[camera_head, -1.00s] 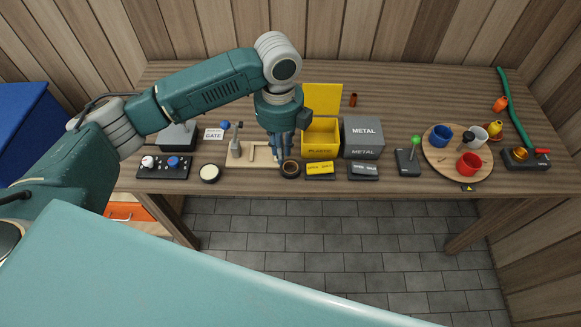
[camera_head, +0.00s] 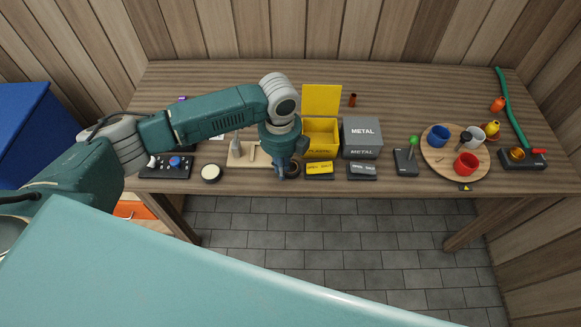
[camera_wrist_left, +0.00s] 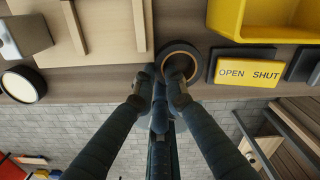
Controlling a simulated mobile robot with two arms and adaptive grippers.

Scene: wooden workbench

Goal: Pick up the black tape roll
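The black tape roll is a dark ring lying flat near the front edge of the bench; in the head view (camera_head: 297,171) my left gripper partly covers it, and in the left wrist view (camera_wrist_left: 197,58) its brown inner side shows. My left gripper (camera_head: 285,172) points down at the roll's left side. In the left wrist view my left fingertips (camera_wrist_left: 161,77) are close together at the ring's near left wall, one over the opening and one at the outside. Whether they press on the wall cannot be seen. My right gripper is not in view.
A wooden fixture (camera_head: 248,155) and a pale-topped round tin (camera_head: 211,173) are left. The bench edge is just in front.

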